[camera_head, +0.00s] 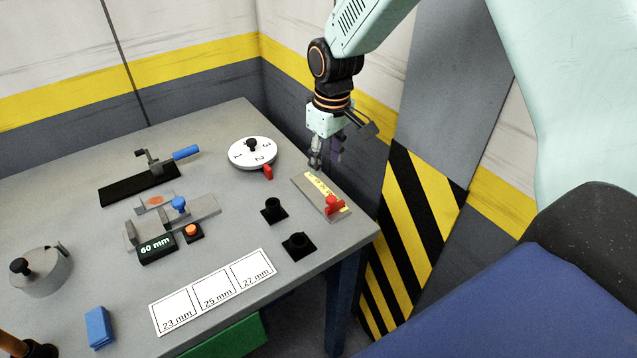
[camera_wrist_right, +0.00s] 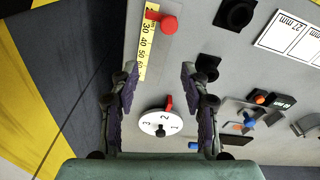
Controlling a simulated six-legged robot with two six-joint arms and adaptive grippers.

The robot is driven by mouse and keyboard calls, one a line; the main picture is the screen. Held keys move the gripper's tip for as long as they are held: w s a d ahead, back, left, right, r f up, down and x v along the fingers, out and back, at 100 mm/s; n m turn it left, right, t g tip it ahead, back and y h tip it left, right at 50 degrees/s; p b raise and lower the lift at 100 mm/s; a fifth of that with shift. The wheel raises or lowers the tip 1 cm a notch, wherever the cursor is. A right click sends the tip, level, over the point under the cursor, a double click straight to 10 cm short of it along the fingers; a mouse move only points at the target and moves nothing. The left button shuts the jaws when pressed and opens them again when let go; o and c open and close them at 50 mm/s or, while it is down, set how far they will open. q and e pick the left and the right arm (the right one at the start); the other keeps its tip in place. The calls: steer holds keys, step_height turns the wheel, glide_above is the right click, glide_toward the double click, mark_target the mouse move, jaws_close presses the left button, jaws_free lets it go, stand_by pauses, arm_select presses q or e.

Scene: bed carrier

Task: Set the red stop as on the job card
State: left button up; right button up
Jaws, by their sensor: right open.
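The red stop (camera_head: 334,204) sits on a flat plate (camera_head: 309,189) with a yellow scale (camera_head: 322,187) near the table's right edge. In the wrist view the red stop (camera_wrist_right: 168,23) is at the end of the scale (camera_wrist_right: 148,42) near the 30, with 40 and 50 beyond it; its exact reading is unclear. My right gripper (camera_head: 324,158) is open and empty above the far end of the plate, apart from the stop. In the wrist view its fingers (camera_wrist_right: 160,70) point toward the scale side. I cannot identify a job card. My left gripper is not in view.
A numbered white dial (camera_head: 252,152) with a red pointer stands left of the plate. Two black sockets (camera_head: 274,209) stand nearby. A 60 mm display (camera_head: 156,247), a blue-handled clamp (camera_head: 186,152) and a strip of 23, 25 and 27 mm fields (camera_head: 213,292) lie further left.

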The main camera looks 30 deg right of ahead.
mark_target(330, 198)
steer(key=s, duration=0.2)
steer(key=s+g, duration=0.1)
steer(key=shift+a+r, duration=0.25)
steer(key=shift+a, duration=0.05)
steer(key=shift+s+f+n, duration=0.1)
steer(key=shift+f+n, duration=0.2)
steer(key=shift+f, duration=0.1)
steer(key=f, duration=0.5)
steer(key=shift+w+d+f, duration=0.3)
steer(key=shift+w+f, duration=0.05)
steer(key=shift+w, duration=0.05)
steer(key=shift+s+f, duration=0.1)
steer(key=shift+f, duration=0.3)
steer(key=shift+s+a+f, duration=0.1)
steer(key=shift+s+a, duration=0.15)
steer(key=shift+w+d+f, duration=0.15)
steer(key=shift+w+f, duration=0.05)
steer(key=shift+w, duration=0.05)
steer(key=c, duration=0.3)
steer(key=shift+s+r, duration=0.1)
steer(key=c, duration=0.3)
jaws_close()
